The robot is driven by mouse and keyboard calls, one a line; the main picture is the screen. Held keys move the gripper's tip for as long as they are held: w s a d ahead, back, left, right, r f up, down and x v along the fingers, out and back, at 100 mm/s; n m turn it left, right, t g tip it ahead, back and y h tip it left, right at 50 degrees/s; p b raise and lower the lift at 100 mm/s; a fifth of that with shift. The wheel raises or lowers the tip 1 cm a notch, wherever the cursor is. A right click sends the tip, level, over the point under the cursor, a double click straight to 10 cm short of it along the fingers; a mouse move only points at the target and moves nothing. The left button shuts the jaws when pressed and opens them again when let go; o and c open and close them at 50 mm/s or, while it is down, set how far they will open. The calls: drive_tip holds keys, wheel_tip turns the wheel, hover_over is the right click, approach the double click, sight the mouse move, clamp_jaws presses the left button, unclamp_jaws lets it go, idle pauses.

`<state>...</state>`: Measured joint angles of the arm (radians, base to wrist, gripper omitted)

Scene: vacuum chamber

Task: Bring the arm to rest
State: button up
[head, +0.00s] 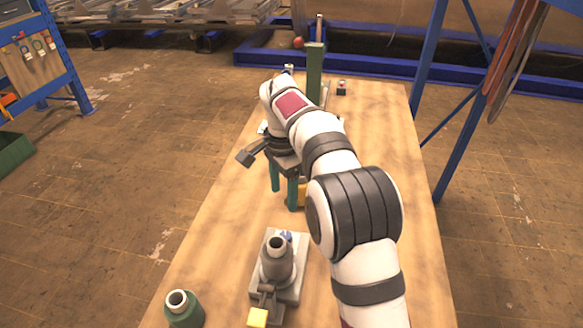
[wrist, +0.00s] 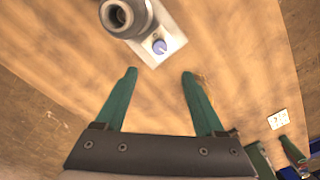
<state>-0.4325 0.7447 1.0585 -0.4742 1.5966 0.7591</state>
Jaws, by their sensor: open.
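My gripper (head: 283,197) has two teal fingers that point down over the wooden table (head: 225,215). In the wrist view my gripper (wrist: 160,74) shows its fingers spread apart with only bare wood between them, so it is open and empty. My white and grey arm reaches from the front right of the table to its middle. The gripper is behind a grey device (head: 277,262) in the head view. Part of the table behind the arm is hidden.
A green cylinder (head: 184,310) stands at the front left. A tall green post (head: 314,72) and small items stand at the far end. The table's left middle is clear.

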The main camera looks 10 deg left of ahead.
drive_tip(key=shift+d, duration=0.1)
drive_tip(key=s+d+r+n+y, duration=0.1)
drive_tip(key=s+d+r, duration=0.3)
drive_tip(key=s+d, duration=0.4)
drive_tip(key=s+d+r+n, duration=0.1)
drive_tip(key=s+d+r, duration=0.2)
drive_tip(key=s+d, duration=0.45)
drive_tip(key=s+d+f, duration=0.1)
drive_tip(key=s+f, duration=0.1)
drive_tip(key=s, duration=0.6)
drive_tip(key=s+d+f+n, duration=0.1)
drive_tip(key=s+f, duration=0.2)
drive_tip(key=s, duration=0.6)
drive_tip(key=shift+s+n+y, duration=0.25)
drive_tip(key=shift+n+y, duration=0.05)
drive_tip(key=shift+y, duration=0.1)
